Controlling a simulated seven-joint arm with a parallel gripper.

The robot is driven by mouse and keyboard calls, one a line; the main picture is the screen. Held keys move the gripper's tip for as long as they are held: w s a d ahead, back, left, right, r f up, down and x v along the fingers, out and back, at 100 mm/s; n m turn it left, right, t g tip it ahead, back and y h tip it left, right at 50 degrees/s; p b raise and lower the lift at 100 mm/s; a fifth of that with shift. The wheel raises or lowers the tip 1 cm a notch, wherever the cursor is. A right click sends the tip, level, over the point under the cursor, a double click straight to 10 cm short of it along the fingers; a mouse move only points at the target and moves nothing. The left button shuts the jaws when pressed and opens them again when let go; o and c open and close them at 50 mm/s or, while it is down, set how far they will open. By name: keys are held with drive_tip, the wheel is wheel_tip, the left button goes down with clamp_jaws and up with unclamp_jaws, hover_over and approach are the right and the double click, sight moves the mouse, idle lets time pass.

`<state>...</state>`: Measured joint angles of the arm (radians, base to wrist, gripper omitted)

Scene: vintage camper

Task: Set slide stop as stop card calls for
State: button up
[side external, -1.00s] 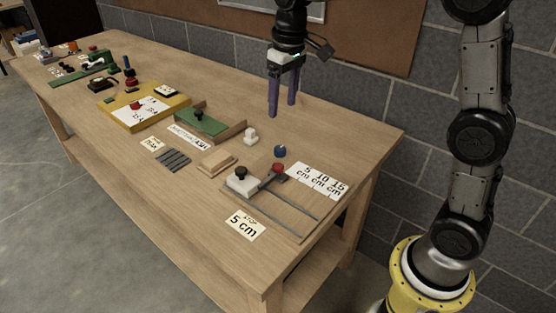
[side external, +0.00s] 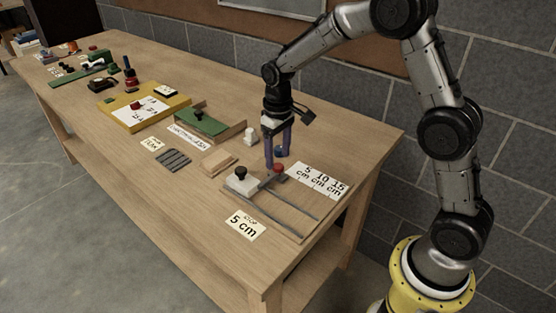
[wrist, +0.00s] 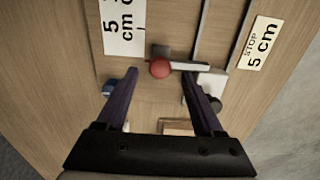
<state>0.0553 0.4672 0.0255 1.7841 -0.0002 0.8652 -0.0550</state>
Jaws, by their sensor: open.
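The stop card (side external: 246,225) reads "STOP 5 cm" and lies on the table in front of the slide board; it also shows in the wrist view (wrist: 259,43). The slide has two dark rails (side external: 288,215), a white block with a black knob (side external: 241,182) at its left end, and a grey stop bar with a red knob (side external: 279,168). The red knob (wrist: 160,68) is ahead of my fingers in the wrist view. A scale card (side external: 319,179) reads 5, 10, 15 cm. My gripper (side external: 278,163) is open and empty, low beside the red knob, its fingers partly covering the bar.
A blue knob (side external: 281,151) stands just behind the gripper. A wooden block (side external: 219,161), a white piece (side external: 249,140) and a green-topped tray (side external: 208,122) lie to the left. Bare table lies at the front left.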

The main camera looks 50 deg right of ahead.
drive_tip(key=shift+f, duration=1.25)
clamp_jaws()
drive_tip(key=shift+r, duration=0.1)
idle(0.4)
